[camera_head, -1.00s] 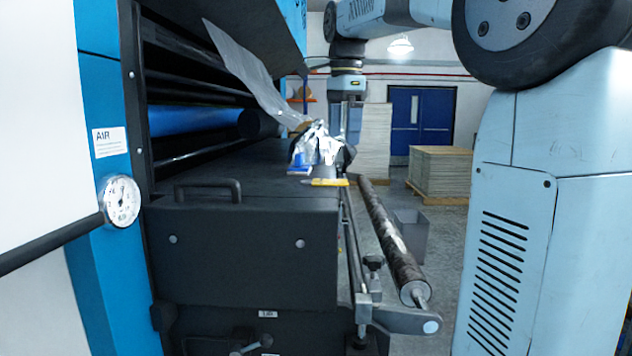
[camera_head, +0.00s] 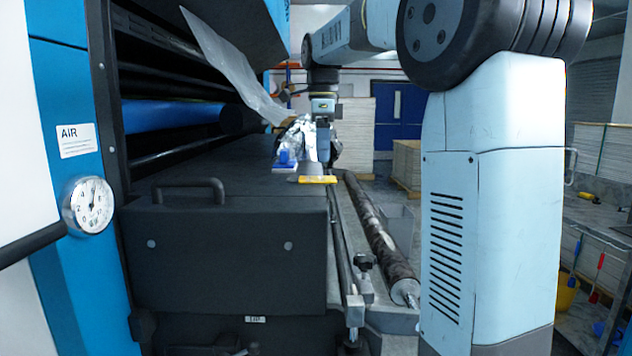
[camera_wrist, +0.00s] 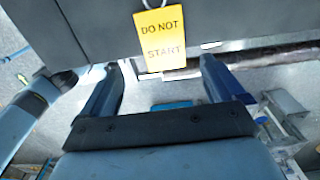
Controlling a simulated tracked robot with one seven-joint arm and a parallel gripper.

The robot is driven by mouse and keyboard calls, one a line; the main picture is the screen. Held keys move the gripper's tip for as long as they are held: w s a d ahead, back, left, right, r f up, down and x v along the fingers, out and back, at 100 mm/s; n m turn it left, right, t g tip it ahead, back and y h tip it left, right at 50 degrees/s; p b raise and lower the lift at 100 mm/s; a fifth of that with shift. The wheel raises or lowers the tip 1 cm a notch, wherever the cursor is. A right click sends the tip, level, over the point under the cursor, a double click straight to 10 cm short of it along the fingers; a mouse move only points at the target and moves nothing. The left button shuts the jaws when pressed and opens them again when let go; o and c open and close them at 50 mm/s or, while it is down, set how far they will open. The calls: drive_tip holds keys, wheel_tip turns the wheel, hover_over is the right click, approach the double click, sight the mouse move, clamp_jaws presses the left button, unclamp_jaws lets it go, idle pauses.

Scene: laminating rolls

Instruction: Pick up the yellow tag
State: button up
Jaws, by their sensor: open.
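The yellow tag (camera_wrist: 158,38), printed DO NOT START, lies at the edge of the machine's dark top in the wrist view. Its lower part sticks out past that edge. A ring or cord shows at its top end. In the head view it is a thin yellow strip (camera_head: 317,180) at the top's right edge. My gripper (camera_wrist: 165,75) is open and empty, with one finger to each side of the tag's overhanging end. The tag appears apart from both fingers. In the head view the fingertips are hard to make out against the background.
A blue object (camera_head: 285,161) and crumpled clear film (camera_head: 297,135) sit close to the tag on the machine top (camera_head: 230,180). A clear sheet (camera_head: 230,65) hangs from the machine. A long dark roller (camera_head: 385,240) runs along its right side. Pallet stacks stand behind.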

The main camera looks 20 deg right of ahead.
sight(323, 178)
drive_tip(key=shift+w+d+f, duration=0.15)
drive_tip(key=shift+f, duration=1.25)
drive_tip(key=shift+w+d+f, duration=0.1)
drive_tip(key=shift+d+f, duration=0.05)
drive_tip(key=shift+f, duration=1.2)
drive_tip(key=c, duration=1.1)
drive_tip(key=shift+r, duration=0.1)
drive_tip(key=shift+r, duration=0.35)
wheel_tip(323, 178, up, 3)
drive_tip(key=shift+s+a+f, duration=0.1)
drive_tip(key=shift+f, duration=0.05)
drive_tip(key=s+a+r, duration=0.1)
drive_tip(key=s+r, duration=0.2)
drive_tip(key=s, duration=0.1)
drive_tip(key=s+a+r, duration=0.2)
drive_tip(key=s+r, duration=0.1)
drive_tip(key=s, duration=0.1)
drive_tip(key=s+a+r, duration=0.1)
drive_tip(key=s+r, duration=0.2)
drive_tip(key=s, duration=0.2)
drive_tip(key=shift+a+r, duration=0.2)
